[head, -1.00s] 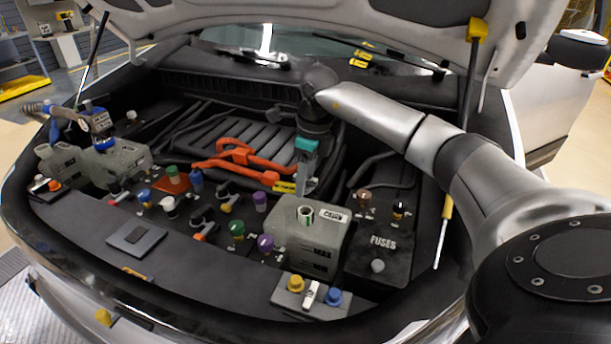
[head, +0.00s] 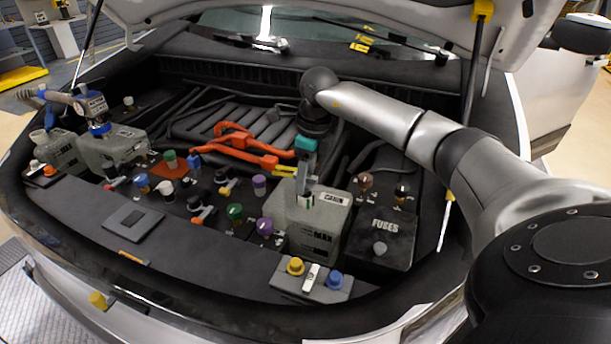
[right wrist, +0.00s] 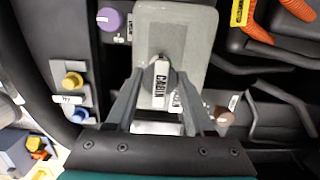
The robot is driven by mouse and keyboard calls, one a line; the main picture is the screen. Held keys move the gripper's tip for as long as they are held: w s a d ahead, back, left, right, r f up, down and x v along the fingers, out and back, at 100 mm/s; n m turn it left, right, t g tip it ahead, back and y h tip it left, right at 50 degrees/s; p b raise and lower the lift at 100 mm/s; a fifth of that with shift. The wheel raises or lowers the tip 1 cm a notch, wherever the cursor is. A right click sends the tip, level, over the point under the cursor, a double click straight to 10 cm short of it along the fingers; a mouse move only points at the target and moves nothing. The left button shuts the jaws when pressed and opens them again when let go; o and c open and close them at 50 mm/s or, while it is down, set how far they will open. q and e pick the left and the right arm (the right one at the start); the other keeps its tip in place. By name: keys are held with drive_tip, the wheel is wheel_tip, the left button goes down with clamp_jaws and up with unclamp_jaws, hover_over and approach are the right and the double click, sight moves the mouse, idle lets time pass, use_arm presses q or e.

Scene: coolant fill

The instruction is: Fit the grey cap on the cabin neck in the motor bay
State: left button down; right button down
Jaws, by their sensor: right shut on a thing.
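In the right wrist view the cap (right wrist: 161,84) sits between the two fingertips of the gripper (right wrist: 160,92). The gripper points down over the neck of the grey cabin tank (head: 305,235) at the front right of the motor bay. The tank also shows in the right wrist view (right wrist: 195,28). Fingers and cap hide most of the neck, so I cannot tell whether the cap is seated or just above it. My left gripper is not in view.
A fuse box (head: 382,237) stands right of the tank. A small plate with yellow and blue caps (head: 312,280) lies in front. Several coloured caps and orange cables (head: 245,150) are to the left. The bonnet hangs overhead.

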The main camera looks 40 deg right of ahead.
sight(314, 177)
drive_tip(key=shift+p, duration=0.5)
idle(1.2)
drive_tip(key=shift+f+b, duration=0.85)
drive_tip(key=shift+f, duration=0.6)
drive_tip(key=shift+c, duration=1)
unclamp_jaws()
drive_tip(key=shift+r, duration=0.1)
wheel_tip(314, 177, up, 15)
drive_tip(key=s+p, duration=0.1)
drive_tip(key=p, duration=0.1)
drive_tip(key=shift+s+d, duration=0.35)
drive_tip(key=shift+d, duration=0.1)
